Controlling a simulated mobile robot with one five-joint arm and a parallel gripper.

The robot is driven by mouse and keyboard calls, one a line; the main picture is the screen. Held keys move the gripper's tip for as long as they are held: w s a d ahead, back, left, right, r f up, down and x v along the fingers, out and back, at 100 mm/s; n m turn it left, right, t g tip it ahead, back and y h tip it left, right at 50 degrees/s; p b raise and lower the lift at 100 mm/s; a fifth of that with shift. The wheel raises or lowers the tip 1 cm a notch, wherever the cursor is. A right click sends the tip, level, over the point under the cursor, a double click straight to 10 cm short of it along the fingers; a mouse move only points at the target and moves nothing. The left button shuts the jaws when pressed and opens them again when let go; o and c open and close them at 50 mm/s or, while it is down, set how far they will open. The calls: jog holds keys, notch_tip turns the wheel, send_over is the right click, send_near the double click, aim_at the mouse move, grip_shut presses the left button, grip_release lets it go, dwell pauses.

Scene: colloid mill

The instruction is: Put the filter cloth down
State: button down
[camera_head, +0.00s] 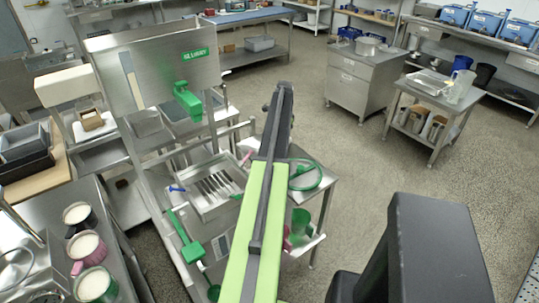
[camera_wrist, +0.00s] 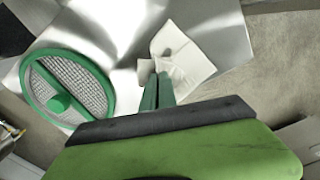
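The white filter cloth (camera_wrist: 185,55) shows in the wrist view, creased and partly folded, just beyond my fingertips. My gripper (camera_wrist: 157,78) has its green fingers close together, with the cloth's near edge bunched at their tips; it looks shut on the cloth. The cloth is over or against a shiny steel surface (camera_wrist: 120,15); I cannot tell whether it touches it. In the head view my arm hides the cloth and the gripper.
A green-rimmed mesh sieve (camera_wrist: 68,88) lies left of the cloth; its green rim shows in the head view (camera_head: 318,178). A steel tray with utensils (camera_head: 213,186) and a green tool (camera_head: 190,250) are left of my arm. Open floor (camera_head: 390,165) lies to the right.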

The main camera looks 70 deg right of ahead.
jog(key=shift+s+d+f+b, duration=0.15)
jog(key=shift+s+f+b, duration=0.1)
jog(key=shift+s+f, duration=0.2)
jog(key=shift+s+d+f+b, duration=0.2)
jog(key=shift+s+f, duration=0.15)
jog(key=shift+s, duration=0.2)
jog(key=c, duration=1.2)
grip_release()
